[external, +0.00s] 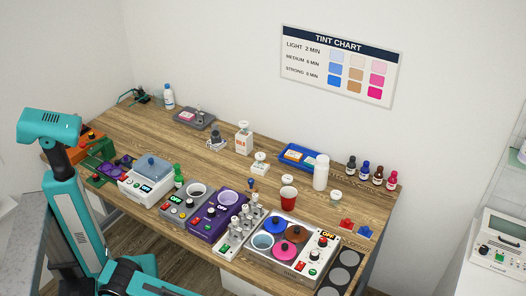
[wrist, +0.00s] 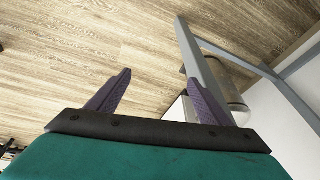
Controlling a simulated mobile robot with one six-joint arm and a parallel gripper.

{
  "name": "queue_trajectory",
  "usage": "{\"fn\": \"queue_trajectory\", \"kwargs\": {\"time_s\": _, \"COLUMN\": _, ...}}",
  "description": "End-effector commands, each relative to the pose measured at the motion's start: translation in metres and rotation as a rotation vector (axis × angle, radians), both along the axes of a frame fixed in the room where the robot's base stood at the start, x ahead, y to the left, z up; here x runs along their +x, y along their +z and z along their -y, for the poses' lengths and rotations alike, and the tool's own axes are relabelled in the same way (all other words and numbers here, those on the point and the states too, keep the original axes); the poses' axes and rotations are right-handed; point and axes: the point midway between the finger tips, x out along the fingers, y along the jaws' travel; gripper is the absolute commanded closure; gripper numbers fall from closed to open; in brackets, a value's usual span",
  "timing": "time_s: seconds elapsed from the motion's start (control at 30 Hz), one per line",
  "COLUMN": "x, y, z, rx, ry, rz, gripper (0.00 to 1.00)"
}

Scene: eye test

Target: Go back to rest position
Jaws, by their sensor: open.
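My gripper (wrist: 159,76) shows in the wrist view with its two purple fingers apart and nothing between them. Beyond it are wooden floor boards and a grey metal leg or frame bar, with a silvery cylinder behind. In the external view my teal arm stands at the left, in front of the left end of the wooden workbench (external: 325,205). I cannot make out the gripper's fingers in that view.
The workbench carries a steel unit with coloured pots (external: 252,266), a purple device (external: 203,222), a white device with a blue lid (external: 138,187), a red cup (external: 288,200), a white bottle (external: 321,173) and a blue tray (external: 290,168). A white instrument (external: 497,240) stands at the right.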

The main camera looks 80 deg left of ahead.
Motion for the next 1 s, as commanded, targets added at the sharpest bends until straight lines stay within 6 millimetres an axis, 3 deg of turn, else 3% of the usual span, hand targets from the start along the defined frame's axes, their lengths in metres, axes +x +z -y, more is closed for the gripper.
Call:
{"fn": "queue_trajectory", "kwargs": {"time_s": 0.2, "x": -0.055, "y": -0.040, "z": -0.073, "rx": 0.107, "ry": 0.093, "rz": -0.163, "gripper": 0.27}}
{"fn": "queue_trajectory", "kwargs": {"time_s": 0.5, "x": -0.139, "y": -0.078, "z": -0.157, "rx": 0.181, "ry": 0.233, "rz": -0.381, "gripper": 0.27}}
{"fn": "queue_trajectory", "kwargs": {"time_s": 0.8, "x": -0.234, "y": -0.098, "z": -0.217, "rx": 0.185, "ry": 0.382, "rz": -0.600, "gripper": 0.27}}
{"fn": "queue_trajectory", "kwargs": {"time_s": 1.0, "x": -0.295, "y": -0.101, "z": -0.240, "rx": 0.167, "ry": 0.473, "rz": -0.733, "gripper": 0.27}}
